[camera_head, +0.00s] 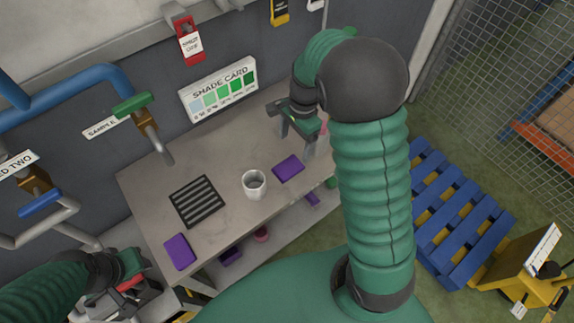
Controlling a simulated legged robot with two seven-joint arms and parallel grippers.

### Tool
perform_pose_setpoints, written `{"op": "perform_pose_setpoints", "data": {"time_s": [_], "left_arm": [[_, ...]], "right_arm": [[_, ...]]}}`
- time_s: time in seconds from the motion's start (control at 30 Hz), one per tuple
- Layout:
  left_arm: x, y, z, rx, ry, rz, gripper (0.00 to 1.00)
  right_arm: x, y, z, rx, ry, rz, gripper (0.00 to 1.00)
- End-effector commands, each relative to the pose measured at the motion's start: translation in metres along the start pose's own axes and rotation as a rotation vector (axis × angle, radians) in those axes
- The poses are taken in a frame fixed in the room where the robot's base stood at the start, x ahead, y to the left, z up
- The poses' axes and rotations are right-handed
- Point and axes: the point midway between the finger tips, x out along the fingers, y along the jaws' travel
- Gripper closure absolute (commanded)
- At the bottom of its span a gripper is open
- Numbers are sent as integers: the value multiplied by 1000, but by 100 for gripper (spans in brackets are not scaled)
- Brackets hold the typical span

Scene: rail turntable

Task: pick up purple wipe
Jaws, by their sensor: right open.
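A flat purple wipe (288,168) lies on the grey bench (225,212), to the right of a white cup. A second flat purple wipe (180,251) lies at the bench's near left corner. My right gripper (297,143) is open and empty. It points down over the bench's right part, just above and beyond the first wipe in the picture, apart from it. My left gripper (130,284) is at the lower left, short of the bench's left end; its fingers do not show clearly.
The white cup (254,184) and a black ribbed rack (197,201) stand on the bench. A shade card (218,90) is at the back wall. Blue and grey pipes with valve handles (133,105) are at left. A blue pallet (455,215) lies on the floor at right.

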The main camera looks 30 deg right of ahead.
Motion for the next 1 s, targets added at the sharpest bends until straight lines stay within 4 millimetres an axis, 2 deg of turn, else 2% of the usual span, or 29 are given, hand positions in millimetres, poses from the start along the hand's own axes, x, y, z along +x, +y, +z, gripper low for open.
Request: {"op": "perform_pose_setpoints", "data": {"time_s": [0.03,0.1,0.33,0.5,0.6,0.8,1.0], "left_arm": [[1,0,0,0,0,0,64],[1,0,0,0,0,0,64],[-1,0,0,0,0,0,64],[-3,0,-1,0,0,0,64],[-3,0,-1,0,0,0,64],[-3,0,-1,0,0,0,64],[-3,0,-1,0,0,0,64]], "right_arm": [[15,1,1,1,-2,7,18],[30,0,0,0,-1,6,18],[55,0,4,-1,-1,4,18],[86,2,8,1,-1,3,18],[96,1,9,0,0,1,18],[97,1,9,-1,0,0,18],[96,1,9,-1,0,0,43]]}}
